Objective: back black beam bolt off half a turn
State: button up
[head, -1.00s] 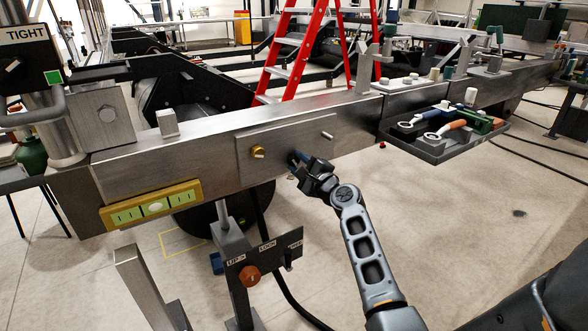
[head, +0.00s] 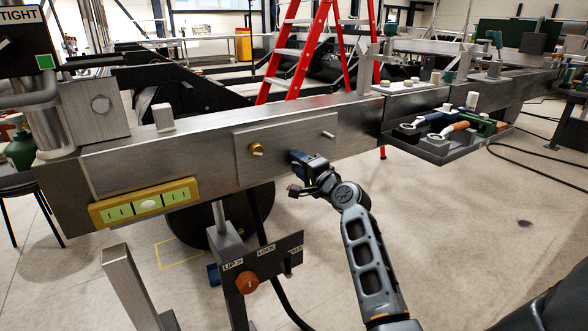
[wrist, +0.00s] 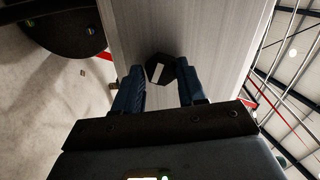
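A black hex bolt head (wrist: 159,69) with a white mark shows on the steel beam face in the wrist view. My gripper (wrist: 160,66) is open, with one blue finger on either side of the bolt head. A gap shows at the left finger; whether the right finger touches is unclear. In the head view my gripper (head: 299,163) is at the front of the beam (head: 210,153), below and right of a brass bolt (head: 256,149), and hides the black bolt. A plain steel pin (head: 328,135) sticks out above and right of it.
A yellow level (head: 146,203) is on the beam's left part. A tool tray (head: 440,154) with wrenches hangs at the right. A stand with a labelled plate (head: 263,262) and orange knob (head: 247,283) stands below the beam. A red ladder (head: 301,50) is behind.

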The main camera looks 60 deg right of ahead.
jog(key=shift+o, duration=1.3)
jog(key=shift+r, duration=0.1)
jog(key=shift+s, duration=0.1)
jog(key=v, duration=0.6)
jog(key=shift+p, duration=0.4)
jog(key=v, duration=0.7)
jog(key=shift+s, duration=0.35)
jog(key=shift+a, duration=0.2)
